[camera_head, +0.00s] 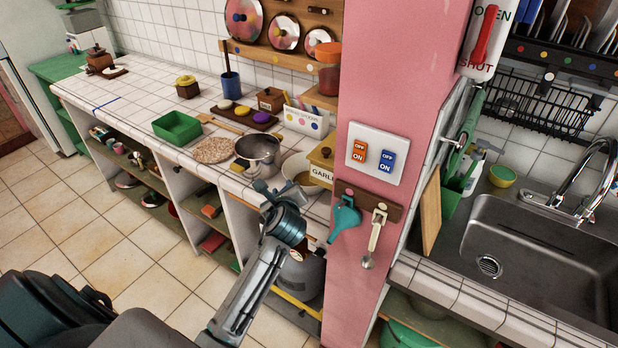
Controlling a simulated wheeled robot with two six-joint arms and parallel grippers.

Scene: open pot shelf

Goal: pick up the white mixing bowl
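The white mixing bowl (290,166) stands on the tiled counter between the steel pot and the pink pillar. My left gripper (270,187) is at the counter's front edge, just in front of and below the bowl in the picture. Its fingers are small and seen from behind, so I cannot tell how far apart they are or whether they touch the bowl. My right gripper is not in view.
A steel pot (258,152) stands close left of the bowl. A round trivet (212,150) and green tray (177,128) lie further left. A large pot (301,276) sits below the counter.

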